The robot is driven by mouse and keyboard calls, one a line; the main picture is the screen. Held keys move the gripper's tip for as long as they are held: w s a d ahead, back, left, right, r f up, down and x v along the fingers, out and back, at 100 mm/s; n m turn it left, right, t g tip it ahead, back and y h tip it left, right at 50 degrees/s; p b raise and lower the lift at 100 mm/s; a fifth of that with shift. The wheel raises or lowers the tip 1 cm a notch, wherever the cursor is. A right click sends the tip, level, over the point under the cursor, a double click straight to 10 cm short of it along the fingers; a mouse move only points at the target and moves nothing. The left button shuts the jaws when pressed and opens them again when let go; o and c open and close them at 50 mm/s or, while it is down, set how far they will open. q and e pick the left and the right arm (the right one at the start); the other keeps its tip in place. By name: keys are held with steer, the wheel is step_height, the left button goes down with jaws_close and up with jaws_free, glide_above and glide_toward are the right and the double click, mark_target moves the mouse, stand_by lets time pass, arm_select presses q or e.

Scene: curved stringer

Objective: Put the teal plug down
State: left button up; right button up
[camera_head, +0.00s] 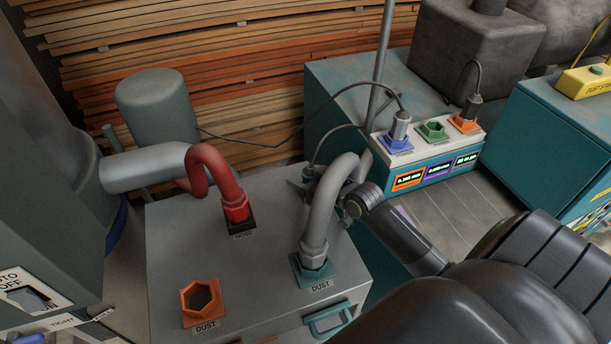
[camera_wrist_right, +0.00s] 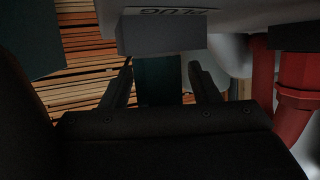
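The teal plug (camera_wrist_right: 158,82) shows as a dark teal block between the two fingers of my right gripper (camera_wrist_right: 163,75) in the right wrist view. The fingers lie along its two sides, and a grey block (camera_wrist_right: 162,34) sits directly beyond it. In the head view my right gripper (camera_head: 325,188) is over the grey cabinet's back right edge, partly behind the grey hose (camera_head: 320,215). The plug is hard to make out there. A thin dark cable (camera_head: 330,137) runs up from near the gripper. My left gripper is not in view.
A panel (camera_head: 429,165) holds blue (camera_head: 396,149), green (camera_head: 433,133) and orange (camera_head: 465,127) sockets; the green one is empty. A red hose (camera_head: 204,168) and an open orange dust port (camera_head: 201,309) are on the cabinet (camera_head: 265,265). The cabinet's middle is partly clear.

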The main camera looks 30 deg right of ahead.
steer(key=shift+r, duration=0.1)
steer(key=shift+s+r, duration=0.1)
steer(key=v, duration=1.2)
steer(key=shift+p, duration=0.4)
